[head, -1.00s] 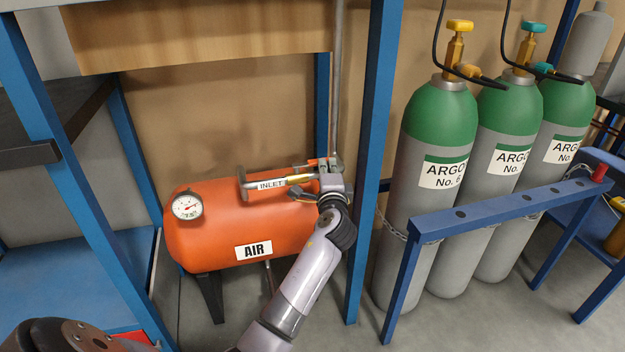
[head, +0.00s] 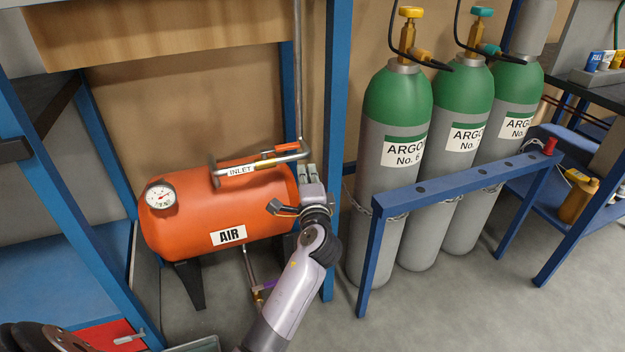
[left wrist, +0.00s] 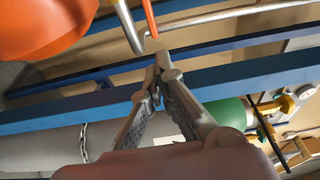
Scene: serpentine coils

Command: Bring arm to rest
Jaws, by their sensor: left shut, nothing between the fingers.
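My left gripper (head: 308,174) is at the right end of the orange air tank (head: 195,232), just below the inlet pipe (head: 238,170). It also shows in the left wrist view (left wrist: 165,66), with its fingertips together and nothing between them. An orange handle (head: 281,149) lies along the upper part of the inlet pipe, apart from the gripper; it shows in the wrist view too (left wrist: 150,18). My left arm reaches up from the bottom middle of the head view. My right gripper is not in view.
A blue post (head: 337,130) stands close to the right of my gripper. Beyond it are argon cylinders (head: 385,215) behind a blue rail (head: 455,194) with chains. A gauge (head: 160,196) is on the tank's left end. Open floor (head: 440,310) lies at the lower right.

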